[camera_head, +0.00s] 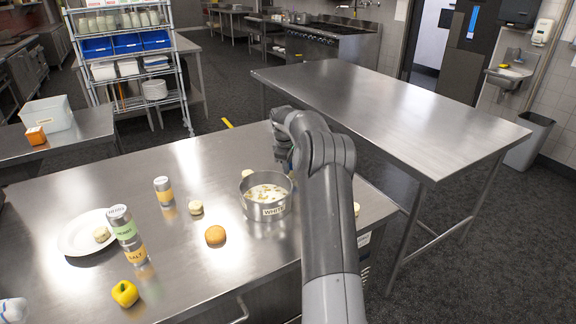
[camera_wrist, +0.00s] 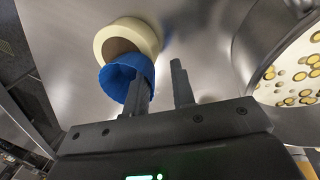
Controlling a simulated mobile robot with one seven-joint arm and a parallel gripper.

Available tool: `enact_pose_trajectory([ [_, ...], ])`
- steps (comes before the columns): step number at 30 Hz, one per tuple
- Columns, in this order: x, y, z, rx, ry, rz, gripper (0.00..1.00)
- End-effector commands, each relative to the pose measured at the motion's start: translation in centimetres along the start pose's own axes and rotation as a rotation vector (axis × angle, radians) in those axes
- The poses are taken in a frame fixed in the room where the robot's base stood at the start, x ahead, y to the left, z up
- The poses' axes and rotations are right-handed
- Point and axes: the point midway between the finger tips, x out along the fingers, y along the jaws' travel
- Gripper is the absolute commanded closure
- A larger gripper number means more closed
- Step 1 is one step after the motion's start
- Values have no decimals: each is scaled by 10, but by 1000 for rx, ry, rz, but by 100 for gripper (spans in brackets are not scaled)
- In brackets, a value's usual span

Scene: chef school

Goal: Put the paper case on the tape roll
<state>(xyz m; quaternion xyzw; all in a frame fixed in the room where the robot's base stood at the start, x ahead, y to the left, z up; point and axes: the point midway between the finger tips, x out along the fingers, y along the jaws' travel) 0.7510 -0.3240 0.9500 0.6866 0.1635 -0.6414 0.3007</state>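In the wrist view the blue paper case (camera_wrist: 118,80) is a cup shape that overlaps the near edge of the cream tape roll (camera_wrist: 113,34). I cannot tell whether the case rests on the roll or only leans against or stands before it. My gripper (camera_wrist: 160,77) has its two fingers apart, with bare metal showing between them. The left finger overlaps the right side of the case; I cannot tell whether it touches. The right finger is clear of it. In the head view my arm hides the gripper, and I cannot make out the case or roll.
A labelled metal pot (camera_head: 266,211) stands close to my arm and shows at right in the wrist view (camera_wrist: 262,60). A bun (camera_head: 215,235), a yellow pepper (camera_head: 125,293), shakers (camera_head: 163,189) and a plate (camera_head: 76,246) lie left. The other steel table (camera_head: 400,110) is bare.

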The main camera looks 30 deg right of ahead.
Motion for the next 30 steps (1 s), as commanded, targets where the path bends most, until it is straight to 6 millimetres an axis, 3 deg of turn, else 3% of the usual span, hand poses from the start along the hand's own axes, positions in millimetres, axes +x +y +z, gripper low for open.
enact_pose_trajectory([
  [8, -7, 1, 0, 0, 1, 2, 77],
  [22, -97, 1, 0, 0, 1, 3, 77],
  [30, -122, 1, 0, 0, 0, 0, 77],
])
